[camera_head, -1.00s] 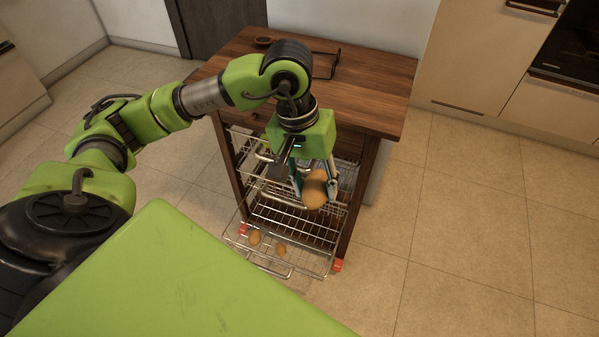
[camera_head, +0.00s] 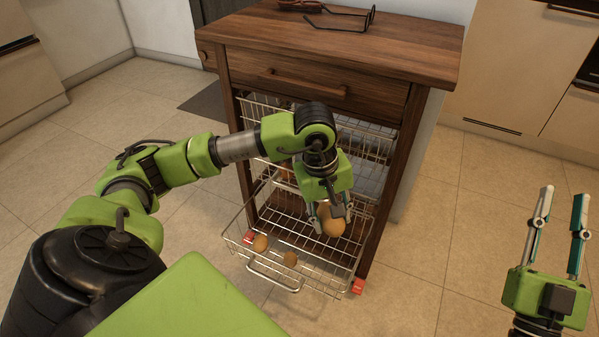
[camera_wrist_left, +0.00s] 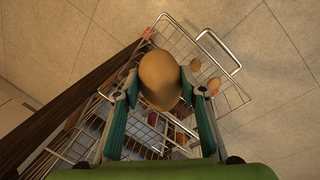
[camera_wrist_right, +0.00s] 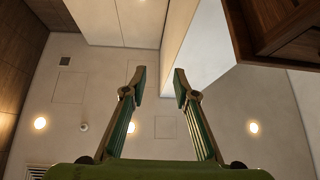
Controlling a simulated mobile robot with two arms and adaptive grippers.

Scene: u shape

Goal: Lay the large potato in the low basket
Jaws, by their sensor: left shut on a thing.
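The large potato (camera_head: 333,222) is brown and rounded. My left gripper (camera_head: 330,215) is shut on it and points down over the right part of the low basket (camera_head: 237,246), a pulled-out wire basket near the floor. In the left wrist view the potato (camera_wrist_left: 160,80) sits between both fingers, with the basket's wires (camera_wrist_left: 232,97) below. I cannot tell whether the potato touches the basket floor. Two smaller potatoes, one (camera_head: 260,243) at the left and one (camera_head: 290,259) near the front, lie in the basket. My right gripper (camera_head: 563,205) is open, empty and raised at the right.
The wooden trolley (camera_head: 400,45) has a closed drawer (camera_head: 310,85) and upper wire baskets (camera_head: 365,140) close above my left gripper. A dark wire rack (camera_head: 345,18) stands on its top. The tiled floor (camera_head: 430,240) to the right is clear.

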